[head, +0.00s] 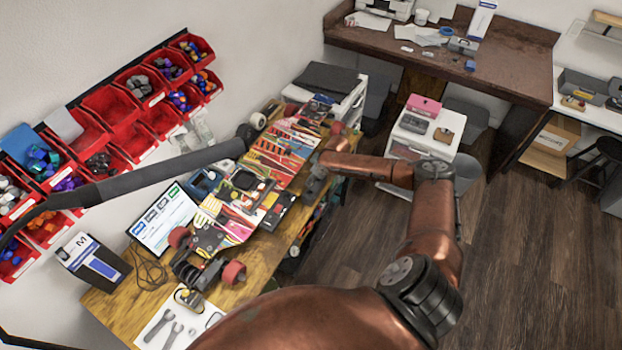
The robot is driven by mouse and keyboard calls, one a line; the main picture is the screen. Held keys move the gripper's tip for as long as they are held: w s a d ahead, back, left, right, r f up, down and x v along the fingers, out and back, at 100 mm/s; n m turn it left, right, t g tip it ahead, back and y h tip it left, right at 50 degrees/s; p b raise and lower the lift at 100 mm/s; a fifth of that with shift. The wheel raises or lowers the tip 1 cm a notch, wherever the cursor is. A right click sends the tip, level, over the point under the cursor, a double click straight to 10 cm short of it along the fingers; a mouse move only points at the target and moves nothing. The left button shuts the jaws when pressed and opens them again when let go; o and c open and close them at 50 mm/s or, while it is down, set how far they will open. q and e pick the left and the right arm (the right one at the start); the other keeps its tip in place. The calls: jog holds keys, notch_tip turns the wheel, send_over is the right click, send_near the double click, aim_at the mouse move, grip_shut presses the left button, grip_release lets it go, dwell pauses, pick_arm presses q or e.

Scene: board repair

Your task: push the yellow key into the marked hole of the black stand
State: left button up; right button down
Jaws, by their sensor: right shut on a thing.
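My right gripper (314,182) is at the right edge of the workbench, beside the colourful skateboard decks. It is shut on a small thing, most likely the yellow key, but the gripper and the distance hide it. I cannot make out the key itself. Several dark items stand on the bench left of the gripper, among them a black piece (246,180) with a dark opening. I cannot tell which of them is the black stand, and its marked hole does not show. My left gripper is not in view.
Red bins (110,105) line the wall. Open floor (335,250) lies right of the bench.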

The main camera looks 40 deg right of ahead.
jog(key=shift+f+b, duration=0.8)
jog(key=shift+f, duration=0.85)
jog(key=shift+f, duration=0.65)
dwell(0.5)
jog(key=shift+f, duration=0.45)
dwell(0.5)
jog(key=shift+f, duration=0.15)
dwell(0.5)
jog(key=shift+f+b, duration=0.35)
jog(key=shift+f, duration=0.1)
dwell(0.9)
jog(key=c, duration=1.7)
grip_release()
jog(key=shift+c, duration=0.2)
